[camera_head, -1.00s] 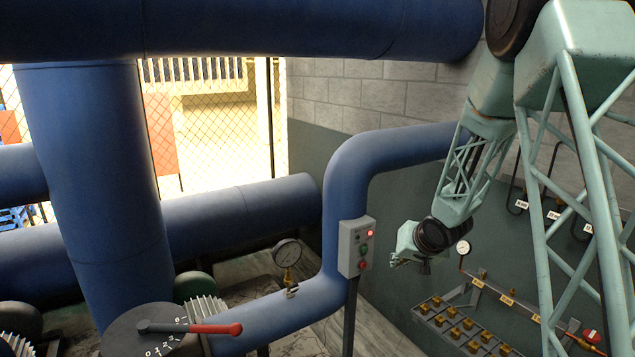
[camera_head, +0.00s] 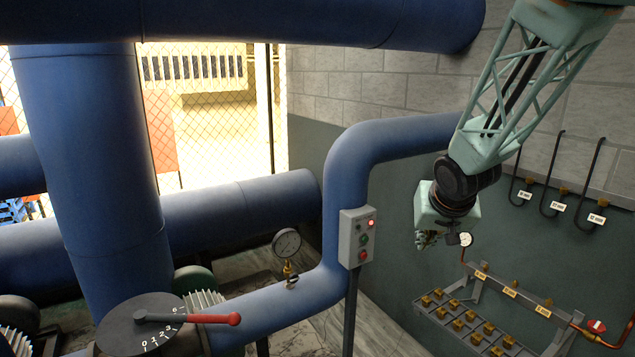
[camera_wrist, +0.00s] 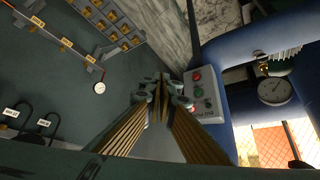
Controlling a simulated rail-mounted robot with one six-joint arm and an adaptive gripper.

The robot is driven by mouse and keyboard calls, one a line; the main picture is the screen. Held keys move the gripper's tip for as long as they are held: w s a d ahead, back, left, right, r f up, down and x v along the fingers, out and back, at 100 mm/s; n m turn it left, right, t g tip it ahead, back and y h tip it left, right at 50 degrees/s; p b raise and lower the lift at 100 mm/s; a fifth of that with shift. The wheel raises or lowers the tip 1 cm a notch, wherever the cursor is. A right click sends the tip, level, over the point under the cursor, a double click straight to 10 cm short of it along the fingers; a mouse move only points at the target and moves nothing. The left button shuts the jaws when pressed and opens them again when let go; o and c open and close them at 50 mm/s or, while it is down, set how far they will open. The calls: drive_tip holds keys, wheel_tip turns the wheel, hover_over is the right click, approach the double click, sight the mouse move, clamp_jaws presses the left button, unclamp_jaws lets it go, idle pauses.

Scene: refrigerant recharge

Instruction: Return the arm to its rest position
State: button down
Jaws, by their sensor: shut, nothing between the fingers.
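My gripper (camera_head: 428,240) hangs at the end of my pale green arm, right of the grey control box (camera_head: 357,238). It points down in front of the dark green wall and touches nothing that I can see. In the wrist view my gripper (camera_wrist: 163,88) has its fingers together, with nothing between them. The control box also shows in the wrist view (camera_wrist: 204,97), just right of the fingertips, with red and green buttons.
A large blue pipe (camera_head: 345,180) bends behind the control box. A gauge (camera_head: 286,242) sits on it. A rack of brass fittings (camera_head: 468,318) stands low at right. Labelled hoses (camera_head: 556,190) hang on the right wall. A dial with a red lever (camera_head: 215,319) is at lower left.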

drive_tip(key=s+a+r+g+b, duration=0.1)
drive_tip(key=s+r+b, duration=0.2)
drive_tip(key=s, duration=0.9)
drive_tip(key=s+r+g+b, duration=0.1)
drive_tip(key=s+r+b, duration=0.15)
drive_tip(key=s, duration=0.85)
drive_tip(key=s+a+f+n+b, duration=0.1)
drive_tip(key=s+a+f+b, duration=0.1)
drive_tip(key=s, duration=1.1)
drive_tip(key=s+a+f+g+y+b, duration=0.1)
drive_tip(key=s+a+f+b, duration=0.1)
drive_tip(key=s, duration=1)
drive_tip(key=shift+s+a+n+b, duration=0.4)
drive_tip(key=shift+a+b, duration=0.15)
drive_tip(key=shift+a, duration=0.65)
drive_tip(key=shift+w, duration=0.15)
